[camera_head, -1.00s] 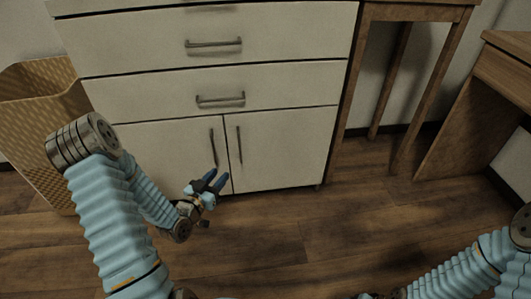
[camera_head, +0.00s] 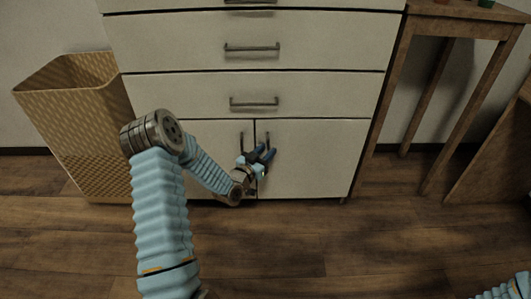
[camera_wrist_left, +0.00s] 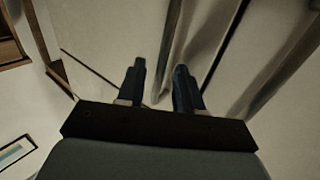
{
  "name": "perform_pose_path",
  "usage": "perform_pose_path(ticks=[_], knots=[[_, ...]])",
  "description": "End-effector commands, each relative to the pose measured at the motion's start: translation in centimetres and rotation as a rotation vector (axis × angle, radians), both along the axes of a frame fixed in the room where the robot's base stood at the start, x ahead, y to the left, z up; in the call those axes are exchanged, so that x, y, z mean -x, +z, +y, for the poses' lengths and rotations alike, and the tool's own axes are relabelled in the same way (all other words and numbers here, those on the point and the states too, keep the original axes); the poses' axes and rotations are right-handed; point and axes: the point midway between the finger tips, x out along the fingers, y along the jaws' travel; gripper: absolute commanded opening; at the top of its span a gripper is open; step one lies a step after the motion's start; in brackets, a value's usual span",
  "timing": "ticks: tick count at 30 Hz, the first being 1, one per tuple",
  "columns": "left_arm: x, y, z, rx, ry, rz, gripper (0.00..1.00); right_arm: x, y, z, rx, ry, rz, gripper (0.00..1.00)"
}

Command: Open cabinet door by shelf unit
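The white cabinet's lower part has two closed doors, a left door (camera_head: 215,138) and a right door (camera_head: 312,160), each with an upright bar handle by the centre seam. My left gripper (camera_head: 263,153) is in front of the doors at handle height and partly hides both handles. In the left wrist view its dark fingers (camera_wrist_left: 160,75) are apart. One bar handle (camera_wrist_left: 172,42) runs down towards the gap between them; contact cannot be told. The other handle (camera_wrist_left: 285,72) is to the right, beyond the seam. My right gripper is out of view.
Drawers with horizontal handles (camera_head: 253,102) are above the doors. A woven tan basket (camera_head: 75,120) stands left of the cabinet. A wooden table (camera_head: 455,25) stands to the right. The wooden floor (camera_head: 300,240) in front is clear.

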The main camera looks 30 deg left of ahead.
Motion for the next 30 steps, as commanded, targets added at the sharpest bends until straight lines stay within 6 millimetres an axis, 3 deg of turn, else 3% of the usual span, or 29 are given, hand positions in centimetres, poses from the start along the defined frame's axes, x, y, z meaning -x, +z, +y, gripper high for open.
perform_pose_path(ticks=[6,13,30], knots=[[-0.01,-0.02,0.0,0.0,0.0,0.001,0.34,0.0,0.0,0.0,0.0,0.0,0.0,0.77],[0.01,-0.02,0.01,0.0,0.0,0.001,0.0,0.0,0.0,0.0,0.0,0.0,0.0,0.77],[0.03,-0.04,0.03,0.0,0.0,0.001,0.0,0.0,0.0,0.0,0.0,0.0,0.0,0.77]])
